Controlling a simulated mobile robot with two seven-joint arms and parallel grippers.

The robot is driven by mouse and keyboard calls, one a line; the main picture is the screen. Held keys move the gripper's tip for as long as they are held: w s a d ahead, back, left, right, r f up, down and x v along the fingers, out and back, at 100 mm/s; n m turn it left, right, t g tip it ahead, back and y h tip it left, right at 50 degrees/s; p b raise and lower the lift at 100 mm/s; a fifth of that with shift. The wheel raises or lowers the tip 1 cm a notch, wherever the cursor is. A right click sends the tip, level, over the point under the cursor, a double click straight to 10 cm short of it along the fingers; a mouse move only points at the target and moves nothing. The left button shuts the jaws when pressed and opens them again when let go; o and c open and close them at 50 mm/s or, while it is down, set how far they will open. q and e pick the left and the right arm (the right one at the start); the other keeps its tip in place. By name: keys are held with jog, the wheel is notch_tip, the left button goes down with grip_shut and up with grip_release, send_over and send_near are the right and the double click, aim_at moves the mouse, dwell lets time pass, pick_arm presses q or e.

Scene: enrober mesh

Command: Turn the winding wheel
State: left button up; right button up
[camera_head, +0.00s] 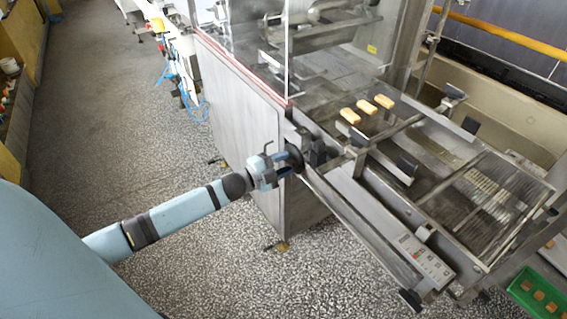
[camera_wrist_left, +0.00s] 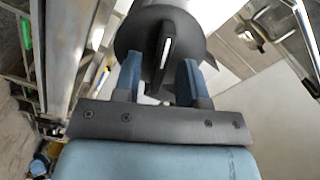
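The winding wheel is a dark round disc (camera_head: 294,156) on the near side of the steel machine, at the end of my left arm. In the left wrist view the wheel (camera_wrist_left: 134,38) fills the upper middle, with a raised rib and a pale slot across its face. My left gripper (camera_head: 278,168) is right at the wheel. In the left wrist view its two blue fingers (camera_wrist_left: 160,78) stand apart on either side of the rib, with the tips close to the disc. Whether they touch it I cannot tell. My right gripper is not in view.
The steel machine (camera_head: 240,110) has clear guard panels and a mesh conveyor (camera_head: 485,200) carrying several small bars (camera_head: 366,106). A control panel (camera_head: 425,258) sits on its front rail. A green crate (camera_head: 535,300) is at lower right. Speckled floor (camera_head: 110,110) is open at left.

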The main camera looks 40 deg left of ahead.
pick_arm(q)
jog(key=shift+w, duration=0.1)
jog(key=shift+c, duration=0.4)
grip_shut()
jog(key=m, duration=0.4)
jog(key=shift+o, duration=0.4)
grip_release()
